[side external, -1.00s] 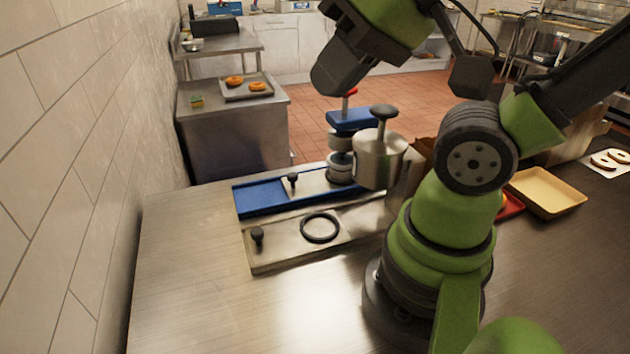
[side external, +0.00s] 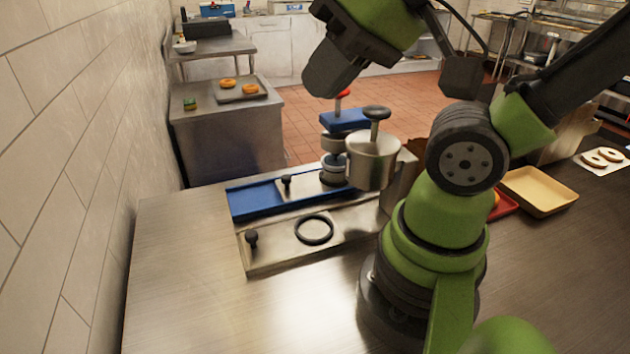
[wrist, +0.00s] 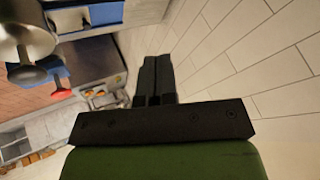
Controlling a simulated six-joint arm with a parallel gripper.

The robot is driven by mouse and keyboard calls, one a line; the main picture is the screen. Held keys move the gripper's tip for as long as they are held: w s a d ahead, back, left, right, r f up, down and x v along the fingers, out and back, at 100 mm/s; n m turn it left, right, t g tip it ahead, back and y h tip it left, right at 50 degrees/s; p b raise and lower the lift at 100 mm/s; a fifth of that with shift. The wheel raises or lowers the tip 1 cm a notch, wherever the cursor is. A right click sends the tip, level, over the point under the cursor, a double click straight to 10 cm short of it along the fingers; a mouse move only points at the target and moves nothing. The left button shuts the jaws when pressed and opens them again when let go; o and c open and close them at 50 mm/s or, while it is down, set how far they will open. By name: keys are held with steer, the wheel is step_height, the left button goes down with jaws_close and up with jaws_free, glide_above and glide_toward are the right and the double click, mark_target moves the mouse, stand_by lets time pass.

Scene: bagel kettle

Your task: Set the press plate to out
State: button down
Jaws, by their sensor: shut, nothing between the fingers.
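The press stands on the metal counter, with a blue head (side external: 344,121) and a red knob on top. It also shows in the wrist view, with the blue part (wrist: 98,14) and red knob (wrist: 62,93). A flat metal press plate (side external: 305,186) with a small black knob (side external: 286,181) lies in a blue channel (side external: 252,200), its right end near the press column.
A metal pot-shaped part (side external: 373,160) with a black knob stands right of the press. In front lies another metal plate (side external: 275,250) with a black knob and a black ring (side external: 314,229). A tiled wall (side external: 60,190) is at left.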

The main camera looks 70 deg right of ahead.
steer(key=c, duration=1.3)
jaws_free()
steer(key=shift+w+d, duration=0.1)
steer(key=shift+w, duration=0.15)
steer(key=o, duration=0.4)
steer(key=w+d+m, duration=0.1)
steer(key=w, duration=0.1)
steer(key=w+d+f+m+g+h, duration=0.1)
steer(key=w+d, duration=0.1)
steer(key=w, duration=0.1)
steer(key=w+d+m+g, duration=0.1)
steer(key=w, duration=0.2)
steer(key=shift+d+f+m+h, duration=0.3)
steer(key=shift+f, duration=0.1)
steer(key=shift+c, duration=0.2)
steer(key=m+g, duration=0.5)
steer(key=m, duration=0.1)
glide_toward(286, 176)
steer(key=shift+a, duration=0.3)
step_height(286, 176, down, 10)
steer(key=shift+d+f, duration=0.15)
steer(key=shift+f, duration=0.1)
steer(key=shift+c, duration=0.5)
jaws_close()
steer(key=w+a, duration=0.8)
steer(key=shift+r, duration=0.1)
